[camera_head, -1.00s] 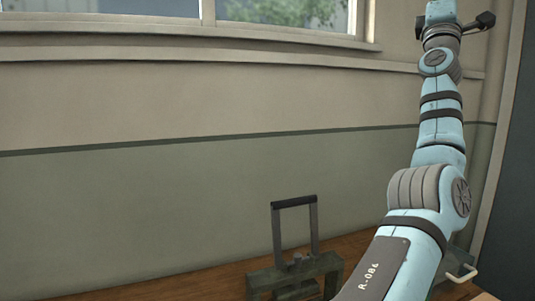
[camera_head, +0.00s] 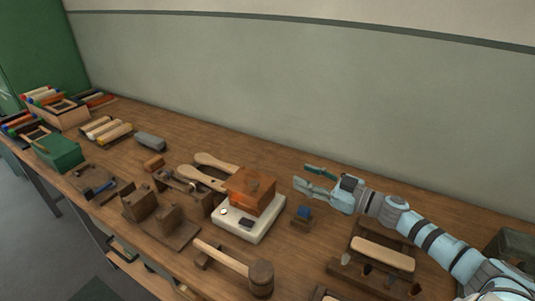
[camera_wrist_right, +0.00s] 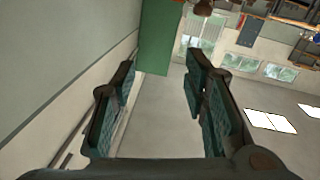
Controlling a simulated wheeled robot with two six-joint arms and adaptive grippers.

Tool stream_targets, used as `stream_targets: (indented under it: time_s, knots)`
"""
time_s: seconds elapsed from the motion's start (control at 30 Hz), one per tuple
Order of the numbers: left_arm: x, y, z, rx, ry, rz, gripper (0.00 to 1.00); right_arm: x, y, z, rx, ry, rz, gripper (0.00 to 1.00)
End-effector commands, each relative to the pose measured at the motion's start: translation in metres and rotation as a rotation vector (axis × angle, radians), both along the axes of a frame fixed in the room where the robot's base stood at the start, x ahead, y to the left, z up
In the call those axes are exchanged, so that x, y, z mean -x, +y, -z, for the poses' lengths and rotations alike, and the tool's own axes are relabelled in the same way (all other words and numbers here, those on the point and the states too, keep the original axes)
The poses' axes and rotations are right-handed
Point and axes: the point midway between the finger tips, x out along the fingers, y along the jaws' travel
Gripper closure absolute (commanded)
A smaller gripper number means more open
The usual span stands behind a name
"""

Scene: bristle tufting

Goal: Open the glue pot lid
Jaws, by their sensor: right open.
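The glue pot (camera_head: 254,187) is a copper-coloured square box on a white heater base (camera_head: 272,224) near the middle of the bench. Its top looks covered, with what seems a small knob; the lid edge is too small to make out. My right gripper (camera_head: 303,177) is open and empty, to the right of the pot and apart from it, with its fingers pointing left. In the right wrist view its two green-padded fingers (camera_wrist_right: 160,78) are spread with nothing between them. The pot is not clearly visible there. My left gripper is not in view.
A mallet (camera_head: 262,277) lies in front of the pot. Wooden paddle-shaped pieces (camera_head: 213,160) lie behind and left of it. A small blue-topped block (camera_head: 303,213) stands to its right. Wooden blocks (camera_head: 140,201) and a green box (camera_head: 60,151) are farther left. The wall (camera_head: 300,90) runs behind the bench.

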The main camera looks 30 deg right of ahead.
Motion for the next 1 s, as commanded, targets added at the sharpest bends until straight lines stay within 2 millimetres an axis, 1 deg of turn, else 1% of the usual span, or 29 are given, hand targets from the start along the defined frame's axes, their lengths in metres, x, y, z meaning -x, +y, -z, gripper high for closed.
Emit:
stream_targets:
  time_s: [0.03, 0.1, 0.13, 0.2, 0.27, 0.33, 0.47, 0.53, 0.6, 0.7, 0.83, 1.0]
  knots:
    - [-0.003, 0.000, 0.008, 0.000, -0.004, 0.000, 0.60, 0.011, 0.019, 0.028, -0.076, 0.032, -0.042, 0.59]
    - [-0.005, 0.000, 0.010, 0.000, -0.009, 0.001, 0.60, 0.022, 0.038, 0.046, -0.142, 0.064, -0.085, 0.59]
    - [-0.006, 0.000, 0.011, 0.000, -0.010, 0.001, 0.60, 0.023, 0.042, 0.049, -0.157, 0.070, -0.094, 0.59]
    - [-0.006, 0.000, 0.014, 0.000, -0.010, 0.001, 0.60, 0.021, 0.047, 0.052, -0.169, 0.075, -0.102, 0.59]
    - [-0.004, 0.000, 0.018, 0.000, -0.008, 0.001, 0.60, 0.014, 0.050, 0.052, -0.169, 0.072, -0.097, 0.59]
    - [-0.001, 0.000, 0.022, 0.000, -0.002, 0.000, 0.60, 0.002, 0.055, 0.051, -0.169, 0.070, -0.090, 0.59]
    - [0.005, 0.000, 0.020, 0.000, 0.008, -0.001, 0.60, -0.031, 0.072, 0.048, -0.170, 0.068, -0.083, 0.59]
    - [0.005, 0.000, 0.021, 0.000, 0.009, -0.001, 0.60, -0.046, 0.082, 0.047, -0.170, 0.071, -0.084, 0.59]
    - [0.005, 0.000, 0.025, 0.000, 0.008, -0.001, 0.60, -0.061, 0.090, 0.049, -0.169, 0.070, -0.083, 0.59]
    - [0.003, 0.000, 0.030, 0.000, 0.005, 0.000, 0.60, -0.077, 0.100, 0.050, -0.167, 0.072, -0.086, 0.59]
    - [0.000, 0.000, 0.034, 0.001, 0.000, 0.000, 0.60, -0.090, 0.107, 0.050, -0.165, 0.075, -0.086, 0.59]
    - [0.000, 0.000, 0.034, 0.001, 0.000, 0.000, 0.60, -0.094, 0.110, 0.049, -0.162, 0.077, -0.086, 0.59]
